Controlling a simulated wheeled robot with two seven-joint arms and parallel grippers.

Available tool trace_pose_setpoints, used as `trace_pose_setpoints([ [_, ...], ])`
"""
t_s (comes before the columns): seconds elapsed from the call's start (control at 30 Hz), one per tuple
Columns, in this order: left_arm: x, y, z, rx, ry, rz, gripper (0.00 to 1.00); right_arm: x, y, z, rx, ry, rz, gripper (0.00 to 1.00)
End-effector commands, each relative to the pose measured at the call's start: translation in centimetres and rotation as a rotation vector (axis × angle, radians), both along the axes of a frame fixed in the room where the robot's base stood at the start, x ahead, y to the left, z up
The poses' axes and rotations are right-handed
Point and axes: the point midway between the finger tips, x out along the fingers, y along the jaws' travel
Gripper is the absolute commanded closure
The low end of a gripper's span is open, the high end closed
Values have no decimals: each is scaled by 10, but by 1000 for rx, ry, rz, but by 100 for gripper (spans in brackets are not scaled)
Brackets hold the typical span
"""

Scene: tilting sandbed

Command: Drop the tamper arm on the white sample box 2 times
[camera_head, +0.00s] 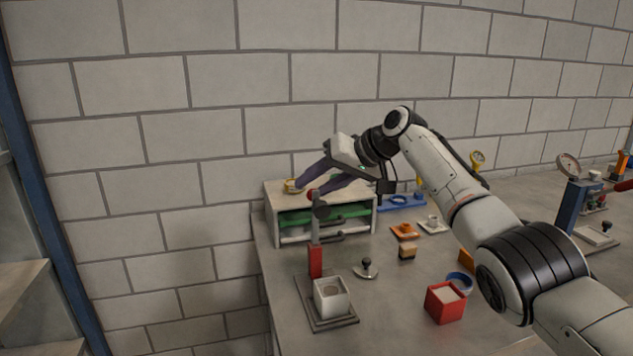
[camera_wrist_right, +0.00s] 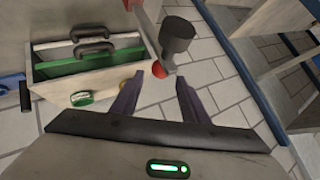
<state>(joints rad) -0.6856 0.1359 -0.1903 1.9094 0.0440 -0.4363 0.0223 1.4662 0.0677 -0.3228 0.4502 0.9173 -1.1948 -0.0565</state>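The white sample box (camera_head: 331,298) stands on a dark base plate at the front of the bench. Behind it is the tamper's red post (camera_head: 315,262). The tamper arm's dark head (camera_head: 320,211) shows above the post and well above the box; it also shows in the wrist view (camera_wrist_right: 177,36). The arm ends in a red ball knob (camera_wrist_right: 158,69). My right gripper (camera_head: 303,194) has its purple fingers apart. In the wrist view, the knob appears between the fingertips (camera_wrist_right: 157,84), with gaps on both sides. My left gripper is out of view.
A wooden rack (camera_head: 272,228) with green and grey handled trays stands behind the tamper. A small knobbed tool (camera_head: 366,268) lies right of the box. A red box (camera_head: 445,303) and blue ring (camera_head: 460,280) stand farther right, near my right arm. A block wall closes the back.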

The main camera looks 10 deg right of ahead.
Motion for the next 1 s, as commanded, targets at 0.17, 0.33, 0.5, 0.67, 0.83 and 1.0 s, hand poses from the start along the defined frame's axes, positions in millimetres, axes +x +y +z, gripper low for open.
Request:
trace_pose_setpoints([
  [0.17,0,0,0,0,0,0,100,0,-1,0,-1,-1,0,59],
  [0.33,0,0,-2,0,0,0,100,-1,-2,1,-1,-3,0,59],
  [0.5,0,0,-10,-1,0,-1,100,-8,-11,9,-2,-6,-1,59],
  [0.67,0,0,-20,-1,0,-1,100,-24,-26,26,-1,-7,-1,59],
  [0.83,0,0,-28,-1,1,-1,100,-42,-44,47,-2,-4,-2,59],
  [1.0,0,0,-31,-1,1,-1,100,-53,-54,60,-1,-1,-1,59],
])
